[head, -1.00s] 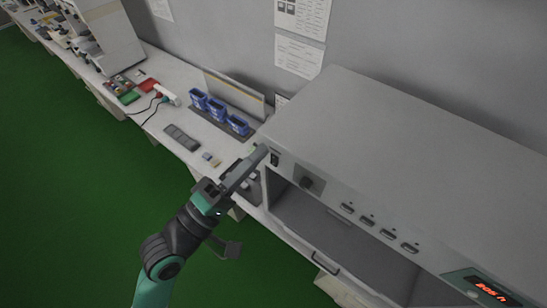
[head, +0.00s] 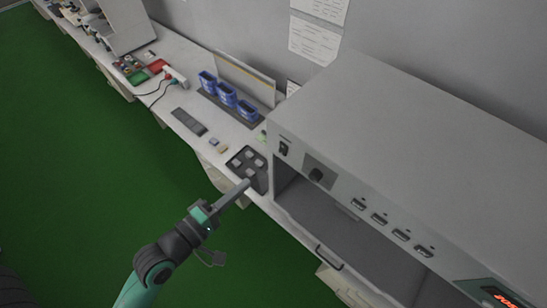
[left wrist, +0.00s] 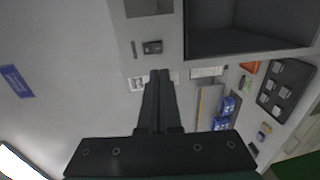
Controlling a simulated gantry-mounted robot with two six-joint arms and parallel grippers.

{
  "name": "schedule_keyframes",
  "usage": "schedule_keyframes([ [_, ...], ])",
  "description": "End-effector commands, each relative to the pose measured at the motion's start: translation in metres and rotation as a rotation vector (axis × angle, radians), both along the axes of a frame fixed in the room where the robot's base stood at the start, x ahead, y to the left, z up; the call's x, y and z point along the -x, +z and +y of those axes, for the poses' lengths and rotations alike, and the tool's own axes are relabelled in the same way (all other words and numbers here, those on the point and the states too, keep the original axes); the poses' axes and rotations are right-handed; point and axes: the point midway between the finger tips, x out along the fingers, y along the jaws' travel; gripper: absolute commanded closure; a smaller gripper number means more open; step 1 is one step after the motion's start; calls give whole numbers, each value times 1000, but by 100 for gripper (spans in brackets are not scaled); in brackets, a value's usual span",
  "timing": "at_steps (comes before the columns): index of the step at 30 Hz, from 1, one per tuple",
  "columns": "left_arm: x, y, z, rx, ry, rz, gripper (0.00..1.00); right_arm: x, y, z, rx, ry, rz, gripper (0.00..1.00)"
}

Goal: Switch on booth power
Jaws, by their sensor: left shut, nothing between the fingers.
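The booth (head: 400,110) is a large grey box with an open front. The switch also shows in the left wrist view (left wrist: 152,47), above my fingertips. I cannot tell which way it is set. A red-lit display (head: 503,297) shows at the panel's right, cut off by the frame edge. My left gripper (head: 246,183) is shut and empty, in front of and below the switch, apart from the panel. My right gripper is not in view.
A dark tray with several light blocks (head: 246,161) stands just left of the booth, beyond my left fingertips. Blue holders (head: 227,94) and a grey strip (head: 189,122) are farther along the bench. Green floor is free in front.

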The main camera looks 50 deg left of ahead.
Motion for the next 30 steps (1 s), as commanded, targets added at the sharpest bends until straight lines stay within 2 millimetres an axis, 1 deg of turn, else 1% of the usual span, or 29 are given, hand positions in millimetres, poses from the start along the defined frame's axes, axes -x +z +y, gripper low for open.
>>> schedule_keyframes([
  [1, -10, 2, 0, -1, -3, -4, 100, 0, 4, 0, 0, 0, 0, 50],
  [3, -25, 1, 2, -1, -3, -4, 100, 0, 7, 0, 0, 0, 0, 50],
  [9, -69, -6, 8, -1, -1, -3, 100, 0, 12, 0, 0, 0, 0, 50],
  [12, -88, -8, 10, -1, -1, -3, 100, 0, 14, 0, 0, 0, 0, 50],
  [15, -103, -11, 12, -1, -1, -2, 100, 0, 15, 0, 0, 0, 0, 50],
  [18, -113, -13, 14, 0, 0, -1, 100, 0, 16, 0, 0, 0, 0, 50],
  [21, -118, -14, 15, 0, 1, -2, 100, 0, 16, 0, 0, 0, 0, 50],
  [30, -118, -14, 15, 0, 0, -1, 100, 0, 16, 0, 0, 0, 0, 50],
])
